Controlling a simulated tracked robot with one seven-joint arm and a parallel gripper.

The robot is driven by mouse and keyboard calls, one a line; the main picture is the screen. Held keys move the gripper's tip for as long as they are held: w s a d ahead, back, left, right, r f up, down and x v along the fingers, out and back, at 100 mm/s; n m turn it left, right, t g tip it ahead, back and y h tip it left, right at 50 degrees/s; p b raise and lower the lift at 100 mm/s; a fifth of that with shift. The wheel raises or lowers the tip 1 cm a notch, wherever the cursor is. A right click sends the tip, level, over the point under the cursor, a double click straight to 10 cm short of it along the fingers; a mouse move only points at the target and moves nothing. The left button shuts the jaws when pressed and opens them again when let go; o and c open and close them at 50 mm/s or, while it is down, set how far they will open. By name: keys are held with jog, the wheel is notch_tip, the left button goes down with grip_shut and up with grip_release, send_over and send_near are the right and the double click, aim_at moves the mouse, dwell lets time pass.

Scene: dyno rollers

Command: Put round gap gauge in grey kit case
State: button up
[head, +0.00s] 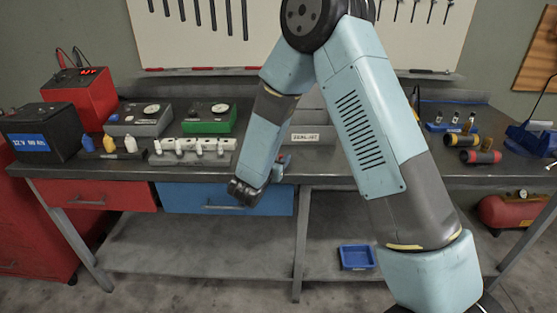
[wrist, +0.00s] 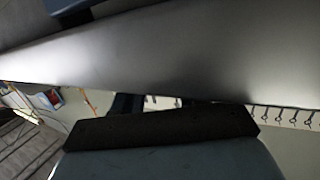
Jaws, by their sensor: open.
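A grey case (head: 136,127) with a round white dial-like piece (head: 151,109) on its top stands at the back left of the bench. I cannot tell whether this piece is the round gap gauge. A green case (head: 209,124) beside it carries a similar round piece (head: 220,107). My gripper (head: 243,193) hangs in front of the bench edge, before the blue drawer, apart from both cases. It is open; nothing shows in it, though its fingers are hard to make out. The wrist view shows mostly a grey surface and a dark bar, with neither case identifiable.
A white-topped rack (head: 192,154) and small bottles (head: 109,144) stand before the cases. A black battery (head: 45,132) and red box (head: 82,95) are at left. A labelled box (head: 306,137) is partly behind my arm. A blue tray (head: 357,257) is below.

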jog(key=v, duration=1.3)
jog(key=shift+s+f, duration=0.15)
jog(key=shift+s, duration=0.3)
